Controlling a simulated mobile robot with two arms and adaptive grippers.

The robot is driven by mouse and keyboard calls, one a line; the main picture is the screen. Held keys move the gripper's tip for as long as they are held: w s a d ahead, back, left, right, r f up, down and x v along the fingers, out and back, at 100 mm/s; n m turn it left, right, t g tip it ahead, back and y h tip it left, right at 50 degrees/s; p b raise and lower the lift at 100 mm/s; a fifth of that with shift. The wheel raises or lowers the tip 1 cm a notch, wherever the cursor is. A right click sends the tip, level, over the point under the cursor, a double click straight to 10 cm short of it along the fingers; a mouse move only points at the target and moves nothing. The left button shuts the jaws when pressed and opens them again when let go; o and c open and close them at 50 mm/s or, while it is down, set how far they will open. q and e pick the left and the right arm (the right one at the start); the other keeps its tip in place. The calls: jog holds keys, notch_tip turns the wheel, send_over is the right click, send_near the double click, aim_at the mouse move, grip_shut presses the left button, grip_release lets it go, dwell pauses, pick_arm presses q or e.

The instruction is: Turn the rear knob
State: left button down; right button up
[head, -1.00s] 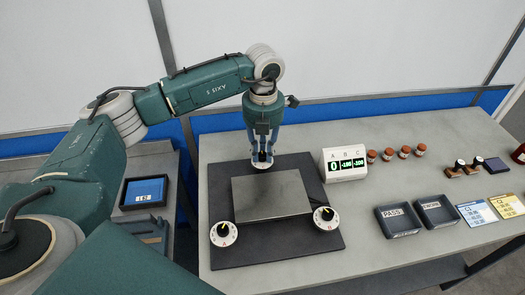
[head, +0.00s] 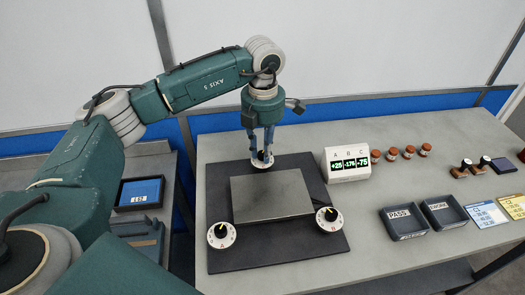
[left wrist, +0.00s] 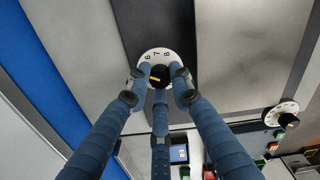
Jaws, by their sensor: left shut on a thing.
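The rear knob (head: 262,165) has a white dial plate and stands behind the grey block on the black mat. My left gripper (head: 262,153) points straight down over it, with its blue fingers shut on the knob. In the left wrist view the black knob (left wrist: 158,73) with a yellow mark sits between the fingertips (left wrist: 158,82). The dial figures 6, 7 and 8 show there; the rest of the dial is hidden by the fingers. My right gripper is not in view.
Front knobs A (head: 221,235) and B (head: 328,219) flank the grey block (head: 271,195) on the black mat (head: 280,258). The white readout (head: 347,164) shows A +25, B about -175, C -75. Red-capped jars (head: 393,153) and trays (head: 403,222) stand to the right.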

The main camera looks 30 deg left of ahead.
pick_arm(q)
jog(key=shift+w+r, duration=0.1)
jog(key=shift+r, duration=0.05)
jog(key=c, duration=1.5)
grip_release()
jog(key=shift+c, duration=0.2)
notch_tip(320, 180, up, 12)
